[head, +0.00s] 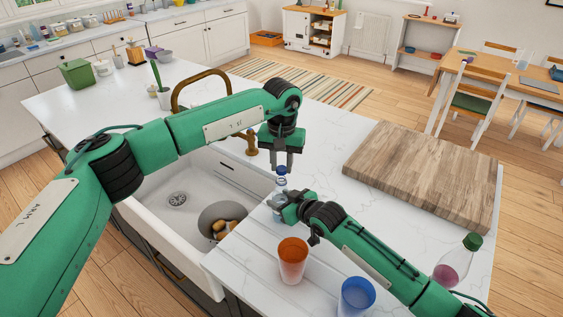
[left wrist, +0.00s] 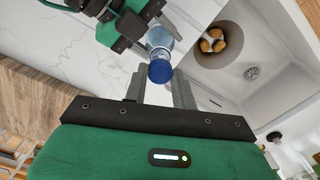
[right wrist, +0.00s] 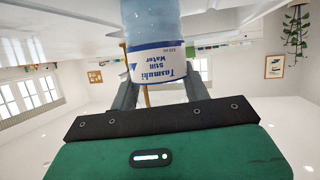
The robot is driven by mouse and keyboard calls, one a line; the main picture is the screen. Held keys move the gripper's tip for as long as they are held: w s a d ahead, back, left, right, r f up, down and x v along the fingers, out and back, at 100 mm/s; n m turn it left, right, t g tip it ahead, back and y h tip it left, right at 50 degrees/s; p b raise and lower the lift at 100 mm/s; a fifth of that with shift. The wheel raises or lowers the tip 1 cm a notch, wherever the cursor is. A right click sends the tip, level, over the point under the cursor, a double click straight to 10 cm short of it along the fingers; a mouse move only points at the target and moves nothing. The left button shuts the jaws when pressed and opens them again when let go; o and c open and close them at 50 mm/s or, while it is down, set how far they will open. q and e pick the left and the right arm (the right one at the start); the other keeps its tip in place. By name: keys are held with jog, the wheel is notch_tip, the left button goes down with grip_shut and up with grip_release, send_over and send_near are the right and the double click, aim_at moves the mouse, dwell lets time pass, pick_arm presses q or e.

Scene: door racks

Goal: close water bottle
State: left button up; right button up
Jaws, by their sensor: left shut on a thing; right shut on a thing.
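The water bottle (head: 281,184) is a clear bottle with a blue cap, standing upright over the counter beside the sink. Its printed label shows in the right wrist view (right wrist: 158,62). My left gripper (head: 282,167) comes from above, with its fingers on either side of the blue cap (left wrist: 160,71), shut on it. The cap sits at the top of the bottle; whether it is fully seated I cannot tell. My right gripper (head: 275,202) is lower, shut on the bottle's body from the side and hiding part of it.
An orange cup (head: 292,262) and a blue cup (head: 356,297) stand on the counter near my right arm. A green-capped bottle (head: 457,262) stands at the right, near a wooden board (head: 425,172).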

pick_arm(q)
jog(key=shift+f, duration=0.85)
jog(key=shift+f, duration=0.55)
jog(key=m, duration=0.6)
jog(key=shift+m, duration=0.3)
jog(key=o, duration=0.9)
jog(key=shift+r, duration=0.1)
